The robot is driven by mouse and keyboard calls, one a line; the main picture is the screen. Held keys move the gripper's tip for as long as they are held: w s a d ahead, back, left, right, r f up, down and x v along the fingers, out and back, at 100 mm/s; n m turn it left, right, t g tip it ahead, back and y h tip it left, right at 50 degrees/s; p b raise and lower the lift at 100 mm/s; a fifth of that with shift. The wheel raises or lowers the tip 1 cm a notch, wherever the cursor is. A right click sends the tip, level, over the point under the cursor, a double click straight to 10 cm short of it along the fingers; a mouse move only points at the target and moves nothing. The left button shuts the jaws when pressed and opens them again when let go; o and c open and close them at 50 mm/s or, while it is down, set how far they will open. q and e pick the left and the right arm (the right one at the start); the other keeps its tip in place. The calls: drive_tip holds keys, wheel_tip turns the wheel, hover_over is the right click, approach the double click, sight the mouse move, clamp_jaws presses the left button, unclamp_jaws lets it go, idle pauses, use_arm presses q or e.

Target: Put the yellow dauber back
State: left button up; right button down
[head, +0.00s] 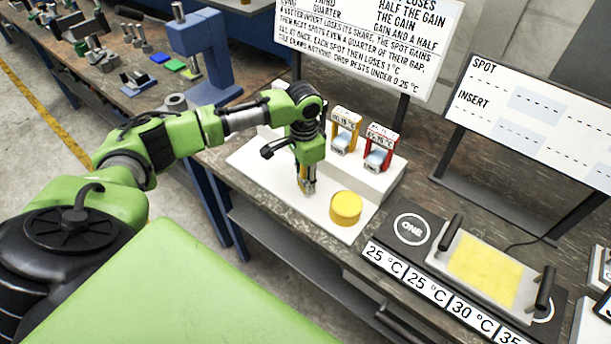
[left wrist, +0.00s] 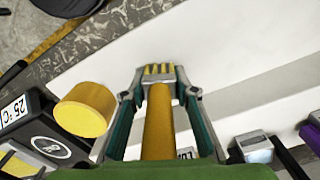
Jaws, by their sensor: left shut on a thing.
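My left gripper (head: 307,189) points down over the white board in the head view. In the left wrist view the gripper (left wrist: 158,75) is shut on the yellow dauber (left wrist: 158,125), whose orange-yellow shaft runs between the two fingers. In the head view only a thin part of the dauber shows beside the fingers. Whether its lower end touches the board is unclear. A short yellow cylinder (head: 345,208) stands on the board just right of the gripper; it also shows in the left wrist view (left wrist: 85,109). My right gripper is not in view.
A white raised step (head: 377,185) behind the gripper carries a yellow frame (head: 345,130) and a red frame (head: 380,147); my arm hides its left part. A black device with a yellow plate (head: 485,268) is at the right. Signboards stand behind. The board's front left is clear.

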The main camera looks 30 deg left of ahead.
use_arm(q)
drive_tip(key=shift+f, duration=0.1)
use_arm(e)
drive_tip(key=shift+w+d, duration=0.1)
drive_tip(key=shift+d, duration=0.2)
use_arm(q)
drive_tip(key=o, duration=1.2)
drive_tip(key=shift+f, duration=0.15)
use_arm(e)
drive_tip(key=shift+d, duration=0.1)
use_arm(q)
wheel_tip(320, 180, up, 12)
drive_tip(key=shift+r+b, duration=0.2)
drive_tip(key=shift+b, duration=0.95)
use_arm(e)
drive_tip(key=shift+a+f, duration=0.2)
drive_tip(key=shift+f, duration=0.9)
use_arm(q)
drive_tip(key=shift+s, duration=0.1)
